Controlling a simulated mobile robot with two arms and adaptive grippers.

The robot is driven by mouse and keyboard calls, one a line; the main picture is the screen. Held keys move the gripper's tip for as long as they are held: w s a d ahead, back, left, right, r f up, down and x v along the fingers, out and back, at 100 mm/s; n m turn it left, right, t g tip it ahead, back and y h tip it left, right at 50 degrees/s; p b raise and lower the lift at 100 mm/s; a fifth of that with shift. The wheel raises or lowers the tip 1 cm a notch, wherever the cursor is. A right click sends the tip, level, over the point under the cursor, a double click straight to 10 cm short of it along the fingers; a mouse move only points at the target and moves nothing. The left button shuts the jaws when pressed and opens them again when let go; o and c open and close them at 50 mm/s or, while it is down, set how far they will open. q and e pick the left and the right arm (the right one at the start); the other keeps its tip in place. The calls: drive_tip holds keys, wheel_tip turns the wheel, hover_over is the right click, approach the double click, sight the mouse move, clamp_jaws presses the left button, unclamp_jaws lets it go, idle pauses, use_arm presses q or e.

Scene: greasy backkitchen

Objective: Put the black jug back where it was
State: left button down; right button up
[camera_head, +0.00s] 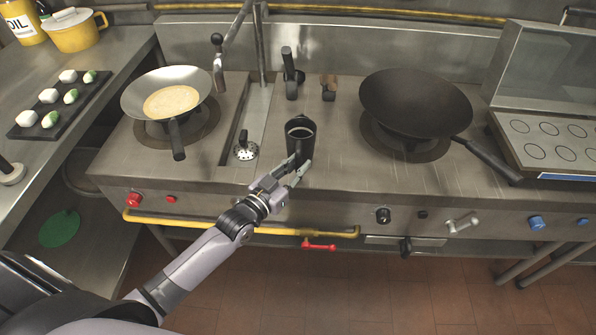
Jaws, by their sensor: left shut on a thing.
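The black jug (299,133) stands upright, or very nearly so, at the middle of the steel stove top, between the two burners. Its open top faces up, and I cannot tell whether its base touches the surface. My left gripper (295,172) reaches in from the front and is shut on the jug at its near side, low down by the handle. The fingers hide part of the jug's lower front. My right gripper is not in view.
A pan (140,95) holding a pancake is on the left burner; a dark wok (415,100) is on the right one, its handle pointing front right. A drain channel (262,115) with a faucet runs left of the jug. A black-handled tool (291,80) stands behind it.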

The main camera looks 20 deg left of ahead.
use_arm(q)
drive_tip(key=shift+f, duration=1.25)
drive_tip(key=c, duration=1.5)
unclamp_jaws()
drive_tip(key=shift+c, duration=0.2)
drive_tip(key=shift+r, duration=0.15)
drive_tip(key=b+v, duration=0.1)
drive_tip(key=v, duration=1.1)
